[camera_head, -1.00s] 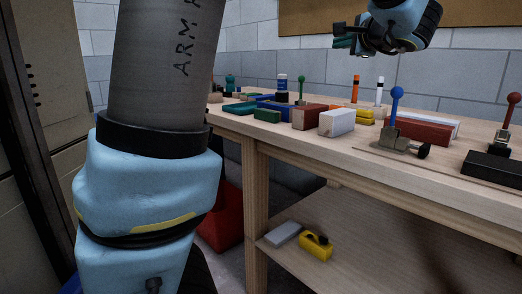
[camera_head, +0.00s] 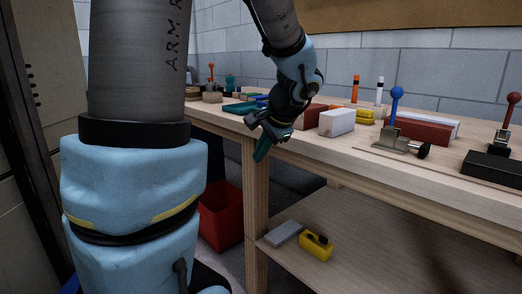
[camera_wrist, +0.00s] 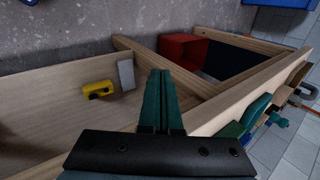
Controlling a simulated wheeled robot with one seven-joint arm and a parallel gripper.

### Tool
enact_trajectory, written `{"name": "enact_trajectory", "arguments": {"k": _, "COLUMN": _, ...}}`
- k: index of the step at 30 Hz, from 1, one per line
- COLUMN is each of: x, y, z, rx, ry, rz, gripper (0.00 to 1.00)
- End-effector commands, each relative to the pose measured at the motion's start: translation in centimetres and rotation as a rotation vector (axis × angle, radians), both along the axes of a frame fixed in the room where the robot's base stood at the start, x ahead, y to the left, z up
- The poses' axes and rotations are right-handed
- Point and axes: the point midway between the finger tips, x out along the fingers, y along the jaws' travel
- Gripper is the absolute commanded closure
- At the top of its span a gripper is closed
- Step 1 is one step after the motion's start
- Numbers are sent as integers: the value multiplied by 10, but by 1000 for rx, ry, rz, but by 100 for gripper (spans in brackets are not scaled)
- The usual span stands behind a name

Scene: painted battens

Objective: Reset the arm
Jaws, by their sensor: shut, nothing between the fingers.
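My gripper (camera_head: 262,150) hangs at the front edge of the workbench (camera_head: 345,165), near its left leg, with the fingers pointing down. Its teal fingers also show in the wrist view (camera_wrist: 160,98), pressed together with nothing between them. In the head view the forearm comes down from the top, and the gripper covers part of the row of battens. My large upper arm link fills the left of the head view.
A white block (camera_head: 337,122) and a dark red block (camera_head: 417,131) lie on the bench near a blue-knobbed clamp (camera_head: 397,95). The lower shelf holds a yellow tool (camera_head: 316,246) and a grey block (camera_head: 283,233). A red bin (camera_head: 221,215) stands on the floor.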

Motion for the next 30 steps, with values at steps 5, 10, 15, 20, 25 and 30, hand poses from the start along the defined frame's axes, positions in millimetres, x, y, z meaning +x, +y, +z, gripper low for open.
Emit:
{"name": "enact_trajectory", "arguments": {"k": 5, "x": -57, "y": 39, "z": -60, "rx": -259, "ry": 144, "rz": 298, "gripper": 100}}
{"name": "enact_trajectory", "arguments": {"k": 10, "x": -88, "y": 52, "z": -86, "rx": -430, "ry": 179, "rz": 514, "gripper": 100}}
{"name": "enact_trajectory", "arguments": {"k": 15, "x": -109, "y": 62, "z": -103, "rx": -559, "ry": 176, "rz": 705, "gripper": 100}}
{"name": "enact_trajectory", "arguments": {"k": 20, "x": -114, "y": 64, "z": -128, "rx": -599, "ry": 168, "rz": 763, "gripper": 100}}
{"name": "enact_trajectory", "arguments": {"k": 25, "x": -114, "y": 63, "z": -150, "rx": -597, "ry": 167, "rz": 761, "gripper": 100}}
{"name": "enact_trajectory", "arguments": {"k": 30, "x": -113, "y": 63, "z": -169, "rx": -597, "ry": 168, "rz": 760, "gripper": 100}}
